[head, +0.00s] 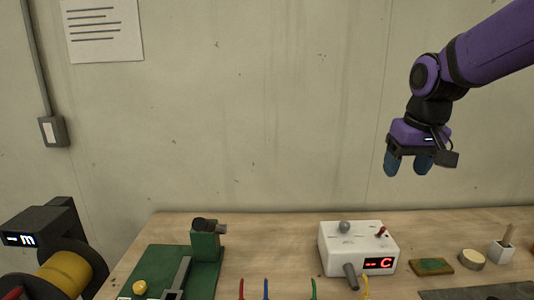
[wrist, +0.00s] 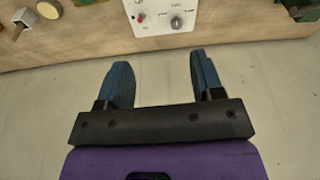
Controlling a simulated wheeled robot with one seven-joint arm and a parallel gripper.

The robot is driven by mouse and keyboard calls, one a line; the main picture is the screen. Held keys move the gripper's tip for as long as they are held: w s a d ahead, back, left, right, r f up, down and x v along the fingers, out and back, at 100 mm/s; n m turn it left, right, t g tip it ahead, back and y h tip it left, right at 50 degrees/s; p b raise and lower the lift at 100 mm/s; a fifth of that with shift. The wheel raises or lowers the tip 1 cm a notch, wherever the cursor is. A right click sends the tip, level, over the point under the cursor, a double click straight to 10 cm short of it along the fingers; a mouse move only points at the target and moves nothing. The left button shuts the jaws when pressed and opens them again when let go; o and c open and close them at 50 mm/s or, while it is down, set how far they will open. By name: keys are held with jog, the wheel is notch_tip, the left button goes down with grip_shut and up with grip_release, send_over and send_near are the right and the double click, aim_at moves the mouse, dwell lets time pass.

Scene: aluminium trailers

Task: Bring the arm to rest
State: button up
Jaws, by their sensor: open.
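My gripper (head: 407,164) hangs at the right of the head view, above the back of the workbench and in front of the wall. Its two blue fingers point down and stand apart, with nothing between them. In the wrist view my gripper (wrist: 165,80) shows both blue fingers spread, with bare wall between them. My purple arm (head: 490,45) reaches in from the upper right. The fingers touch nothing that I can see.
The wooden workbench (head: 283,222) holds a white box (head: 345,238) with a red display, a green fixture (head: 205,250), a green-topped block (head: 431,266) and a round tin (head: 472,259). A yellow spool (head: 65,272) stands at lower left. The air around my gripper is clear.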

jog(key=s+d+r+t, duration=0.1)
jog(key=s+d+t, duration=0.1)
jog(key=s, duration=1.7)
jog(key=shift+s+d+r+m+t, duration=0.2)
jog(key=shift+s+m+t, duration=0.1)
jog(key=shift+s+m, duration=0.1)
dwell(0.6)
